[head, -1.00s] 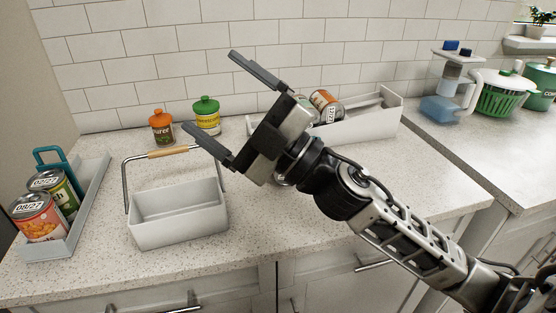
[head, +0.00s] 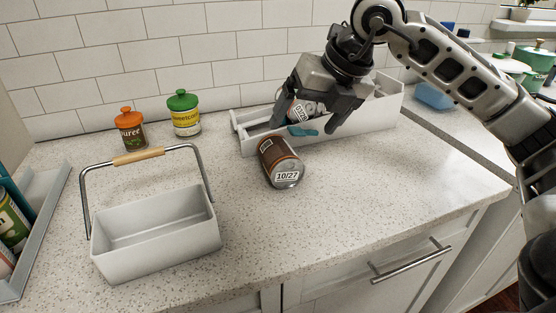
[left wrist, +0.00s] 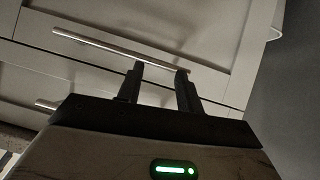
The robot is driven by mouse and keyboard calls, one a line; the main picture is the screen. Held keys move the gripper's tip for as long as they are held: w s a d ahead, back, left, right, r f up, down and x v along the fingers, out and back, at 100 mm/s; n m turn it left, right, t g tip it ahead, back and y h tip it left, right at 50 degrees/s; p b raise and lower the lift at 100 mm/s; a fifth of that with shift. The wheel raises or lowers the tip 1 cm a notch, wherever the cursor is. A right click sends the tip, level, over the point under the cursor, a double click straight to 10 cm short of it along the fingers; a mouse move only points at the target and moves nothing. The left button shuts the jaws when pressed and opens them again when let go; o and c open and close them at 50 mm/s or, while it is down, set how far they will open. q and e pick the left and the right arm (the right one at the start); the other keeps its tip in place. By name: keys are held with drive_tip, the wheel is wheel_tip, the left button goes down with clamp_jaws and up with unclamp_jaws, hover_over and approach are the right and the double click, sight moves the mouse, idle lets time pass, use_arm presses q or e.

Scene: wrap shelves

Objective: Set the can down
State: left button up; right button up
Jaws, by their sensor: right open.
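A brown can (head: 278,160) with a "10/27" label on its end lies on its side on the counter, in front of the long white tray (head: 368,122). My right gripper (head: 305,124) is open, pointing down over the tray, behind the brown can and apart from it. Another can (head: 305,108) with a date label shows in the tray between its fingers, partly hidden; I cannot tell whether they touch it. My left gripper (left wrist: 160,85) is open and empty in the left wrist view, with cabinet fronts beyond it.
A white basket (head: 155,235) with a raised handle stands empty at front left. Orange-lidded (head: 130,128) and green-lidded (head: 184,113) jars stand by the wall. A teal piece (head: 302,131) lies at the tray. A grey tray (head: 40,225) is at far left. The counter's front right is clear.

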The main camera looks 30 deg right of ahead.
sight(288, 152)
drive_tip(key=x, duration=0.6)
drive_tip(key=shift+w+a+f, duration=0.1)
drive_tip(key=shift+p+x, duration=0.35)
drive_tip(key=shift+x, duration=2.3)
drive_tip(key=c, duration=1.4)
